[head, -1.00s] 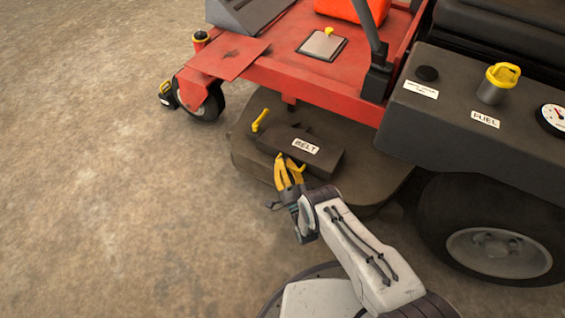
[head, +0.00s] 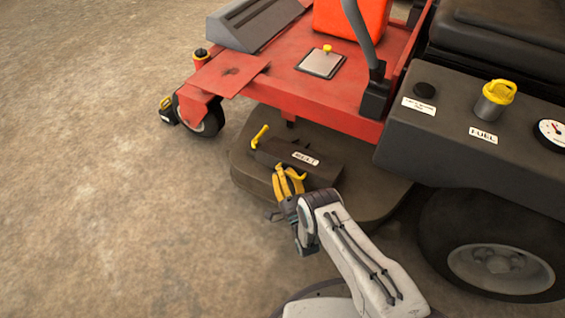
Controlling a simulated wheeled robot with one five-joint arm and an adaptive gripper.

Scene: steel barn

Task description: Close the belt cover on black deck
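The belt cover (head: 322,165) is a dark box-like cover with a white BELT label, on the black deck (head: 372,198) beneath the red frame. A yellow handle (head: 260,135) stands up at its left end. My gripper (head: 288,174) has yellow fingers and is at the cover's near side, below the label. A dark gap shows between the fingers. They overlap the cover's near edge, with yellow there too, so I cannot tell whether they grip a part of it. How far open the cover is cannot be read clearly.
The red mower frame (head: 300,95) overhangs the deck behind the cover. A front caster wheel (head: 203,118) is at left, and a large rear tire (head: 497,255) and fuel tank body (head: 450,135) are at right. The concrete floor (head: 110,200) at left is clear.

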